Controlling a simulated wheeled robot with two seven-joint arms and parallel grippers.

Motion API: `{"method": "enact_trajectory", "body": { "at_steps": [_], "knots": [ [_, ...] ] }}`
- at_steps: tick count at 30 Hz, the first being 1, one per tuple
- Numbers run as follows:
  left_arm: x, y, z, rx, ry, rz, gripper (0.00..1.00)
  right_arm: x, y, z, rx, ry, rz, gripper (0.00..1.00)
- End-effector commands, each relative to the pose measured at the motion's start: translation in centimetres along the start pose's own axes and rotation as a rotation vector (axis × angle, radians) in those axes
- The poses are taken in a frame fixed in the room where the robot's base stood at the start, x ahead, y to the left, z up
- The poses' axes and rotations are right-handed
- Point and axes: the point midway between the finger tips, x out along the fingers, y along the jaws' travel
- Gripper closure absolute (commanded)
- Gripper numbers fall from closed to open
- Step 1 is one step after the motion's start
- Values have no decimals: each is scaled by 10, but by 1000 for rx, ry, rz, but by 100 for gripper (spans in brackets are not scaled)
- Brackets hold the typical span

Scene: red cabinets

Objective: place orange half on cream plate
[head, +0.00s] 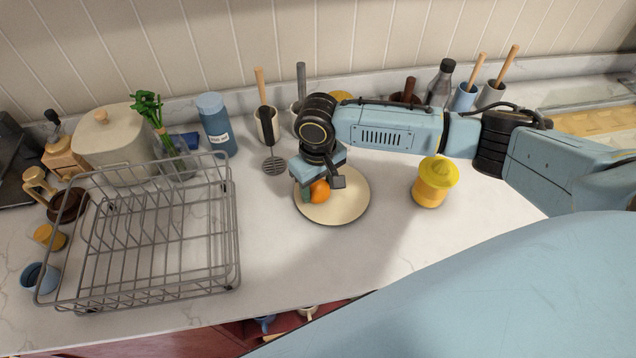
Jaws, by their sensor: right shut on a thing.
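The orange half (320,191) is a small bright orange piece in the head view, at the middle of the counter. My right gripper (323,187) reaches in from the right and is shut on it. The cream plate (345,208) is round and lies flat on the counter directly below the gripper. The orange half shows over the plate's upper left part; I cannot tell whether it touches the plate. The gripper and wrist hide the plate's far left part. My left gripper is not in view.
A wire dish rack (160,240) fills the counter's left. A yellow juicer (434,183) stands right of the plate. The counter in front of the plate is clear.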

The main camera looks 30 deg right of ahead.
Motion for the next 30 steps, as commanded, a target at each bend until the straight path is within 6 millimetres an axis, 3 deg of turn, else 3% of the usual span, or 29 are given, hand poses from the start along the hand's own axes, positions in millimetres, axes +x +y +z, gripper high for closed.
{"method": "enact_trajectory", "body": {
  "at_steps": [2,3,8,20,30],
  "knots": [
    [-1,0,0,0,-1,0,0,2,0,0,1,-1,0,76],
    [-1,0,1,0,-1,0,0,3,0,0,1,0,0,48],
    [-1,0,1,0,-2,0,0,2,0,0,1,0,0,27],
    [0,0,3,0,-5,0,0,-7,0,-1,1,2,-2,27],
    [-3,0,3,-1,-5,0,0,-77,0,-1,0,5,-1,27]
  ]
}}
